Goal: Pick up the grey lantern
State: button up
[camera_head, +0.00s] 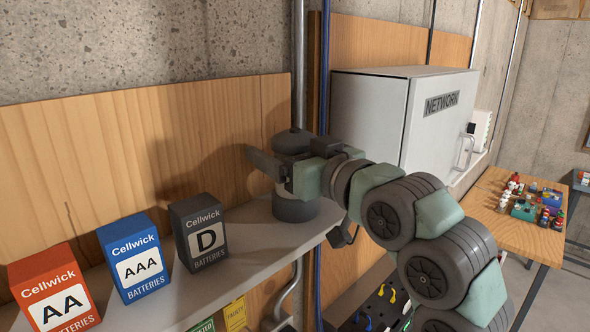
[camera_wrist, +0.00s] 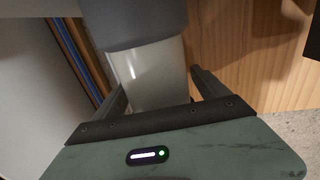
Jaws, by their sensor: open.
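The grey lantern (camera_head: 293,140) stands upright on the shelf, with its dark grey cap and round base showing. My gripper (camera_head: 283,168) is at its mid-height and hides its middle. In the wrist view the lantern's pale body (camera_wrist: 150,75) lies between the two fingers of my gripper (camera_wrist: 160,82), with a wider grey part (camera_wrist: 145,22) above. The jaws are open, one finger on each side. The left finger looks very near the pale body; whether it touches cannot be told.
The grey shelf (camera_head: 238,238) also holds a black D box (camera_head: 200,232), a blue AAA box (camera_head: 137,258) and a red AA box (camera_head: 55,290) to the left. A wooden panel (camera_head: 150,145) backs it. A NETWORK cabinet (camera_head: 372,115) and pipe (camera_head: 298,60) are close by.

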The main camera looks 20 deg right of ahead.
grip_shut()
dwell(0.9)
